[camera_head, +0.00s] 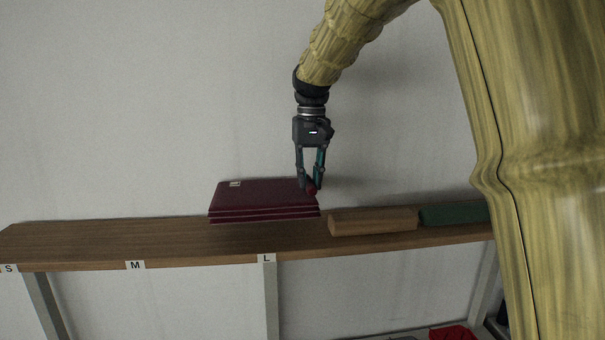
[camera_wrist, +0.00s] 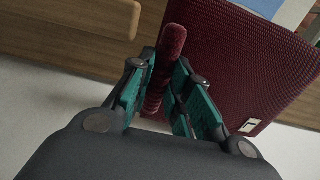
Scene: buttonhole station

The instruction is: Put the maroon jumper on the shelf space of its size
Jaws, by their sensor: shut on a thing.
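The maroon jumper (camera_head: 262,198) is a flat folded stack with a small white tag at its upper left. My gripper (camera_head: 311,188) points down and is shut on the jumper's right edge. In the wrist view the jumper (camera_wrist: 235,60) spreads out beyond the fingers, and its folded edge is pinched between the green pads. Its tag (camera_wrist: 249,125) carries a dark mark that looks like an L. The jumper is over the wooden shelf (camera_head: 70,240), left of and above the L label (camera_head: 266,258). I cannot tell whether it touches the shelf.
The shelf's front edge also bears an M label (camera_head: 135,265) and an S label (camera_head: 9,268) farther left. A tan folded item (camera_head: 372,221) and a green one (camera_head: 453,214) lie right of the jumper. The shelf left of the jumper is bare. A red item (camera_head: 452,333) shows below.

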